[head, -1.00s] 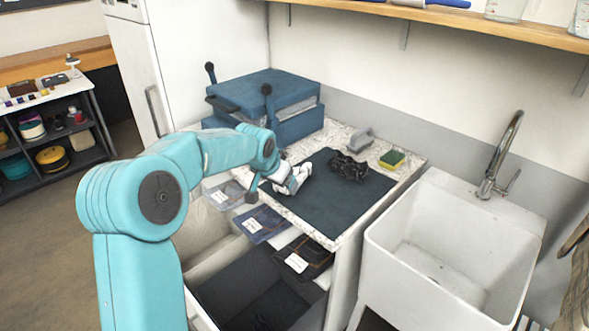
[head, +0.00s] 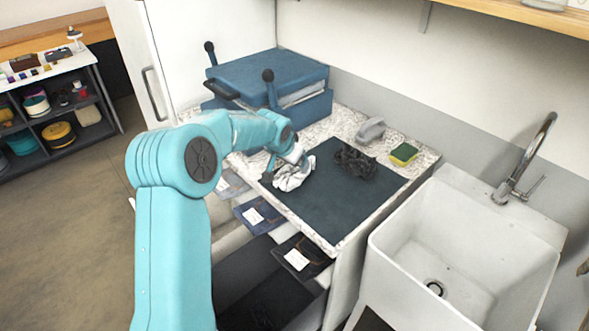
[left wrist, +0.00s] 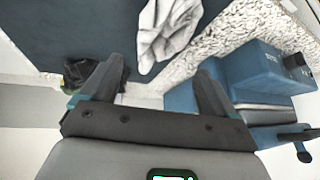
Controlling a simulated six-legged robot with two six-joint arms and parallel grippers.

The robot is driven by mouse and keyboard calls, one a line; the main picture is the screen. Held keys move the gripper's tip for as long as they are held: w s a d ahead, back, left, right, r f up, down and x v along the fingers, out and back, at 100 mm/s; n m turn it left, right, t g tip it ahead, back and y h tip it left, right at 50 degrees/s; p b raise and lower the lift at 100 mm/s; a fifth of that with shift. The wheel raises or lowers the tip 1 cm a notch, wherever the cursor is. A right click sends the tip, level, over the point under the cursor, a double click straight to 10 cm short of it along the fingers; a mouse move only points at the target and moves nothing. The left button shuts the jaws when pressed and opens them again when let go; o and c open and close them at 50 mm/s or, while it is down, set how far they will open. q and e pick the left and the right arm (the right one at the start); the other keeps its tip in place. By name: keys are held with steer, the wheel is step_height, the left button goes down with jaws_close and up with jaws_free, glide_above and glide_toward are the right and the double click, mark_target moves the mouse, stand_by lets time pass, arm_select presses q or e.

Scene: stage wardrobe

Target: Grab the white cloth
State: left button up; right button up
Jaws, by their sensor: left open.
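The white cloth (head: 293,177) lies crumpled on the left part of the dark mat (head: 322,205) on the speckled counter. It also shows in the left wrist view (left wrist: 163,32), above and between the fingers. My left gripper (head: 285,163) is at the cloth's left and back side in the head view. In the left wrist view its two dark fingers (left wrist: 158,84) are spread apart with nothing between them. Part of the cloth's back edge is hidden by the gripper in the head view. My right gripper is in neither view.
A dark crumpled cloth (head: 355,162) lies on the mat to the right. A yellow-green sponge (head: 404,153) and a grey object (head: 370,131) sit behind it. A blue press (head: 268,83) stands behind the gripper. A white sink (head: 450,250) is at right.

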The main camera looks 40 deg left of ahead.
mark_target(293, 168)
arm_select(q)
steer(key=x, duration=0.3)
steer(key=shift+d, duration=0.15)
steer(key=shift+w+f, duration=0.15)
steer(key=shift+f, duration=0.15)
steer(key=shift+a+f+p, duration=0.15)
steer(key=shift+a+p, duration=0.1)
steer(key=shift+p, duration=0.1)
steer(key=p+x, duration=0.2)
steer(key=x, duration=0.3)
steer(key=shift+f, duration=0.15)
steer(key=c, duration=0.7)
